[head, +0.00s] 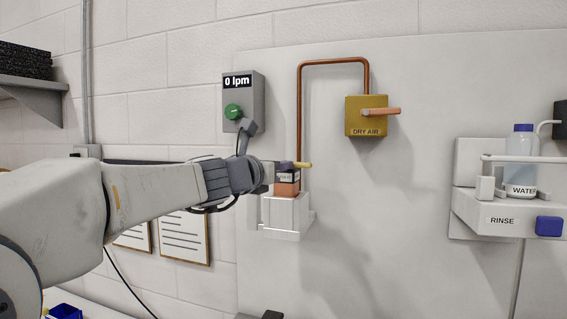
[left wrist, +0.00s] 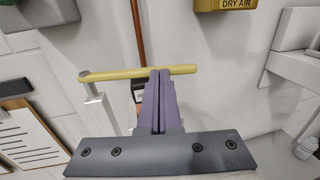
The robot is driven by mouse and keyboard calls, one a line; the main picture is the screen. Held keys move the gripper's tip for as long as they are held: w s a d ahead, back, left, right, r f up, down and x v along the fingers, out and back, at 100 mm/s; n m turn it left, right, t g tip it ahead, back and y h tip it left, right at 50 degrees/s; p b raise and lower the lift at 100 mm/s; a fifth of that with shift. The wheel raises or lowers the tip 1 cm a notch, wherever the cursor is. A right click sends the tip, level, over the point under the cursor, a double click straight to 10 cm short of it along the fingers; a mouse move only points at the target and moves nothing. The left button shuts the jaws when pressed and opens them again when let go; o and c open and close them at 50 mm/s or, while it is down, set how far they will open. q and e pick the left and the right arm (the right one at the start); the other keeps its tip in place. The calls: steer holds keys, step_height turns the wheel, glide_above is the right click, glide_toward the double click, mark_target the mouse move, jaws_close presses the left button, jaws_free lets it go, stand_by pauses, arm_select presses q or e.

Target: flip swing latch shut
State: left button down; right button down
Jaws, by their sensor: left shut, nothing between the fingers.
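The swing latch appears to be the yellow bar (left wrist: 120,74). In the left wrist view it lies nearly level, from a white post (left wrist: 97,108) on the left to just past my fingertips. In the head view only its right end (head: 304,165) shows. An orange block with a dark label (head: 287,188) sits in the white wall holder (head: 283,216) behind it. My left gripper (left wrist: 159,72), with purple fingers, is shut and empty. Its tips are at the bar's right part; I cannot tell if they touch. My right gripper is not in view.
A copper pipe (head: 300,110) rises behind the holder to a yellow DRY AIR box (head: 366,117) with an orange handle. A grey flow box (head: 244,100) is above my wrist. A RINSE shelf (head: 505,215) with a water bottle is at right. The panel between is bare.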

arm_select(q)
steer(key=shift+d, duration=0.1)
steer(key=x, duration=0.2)
steer(key=shift+w+d, duration=0.15)
steer(key=shift+d, duration=0.2)
steer(key=shift+a, duration=0.1)
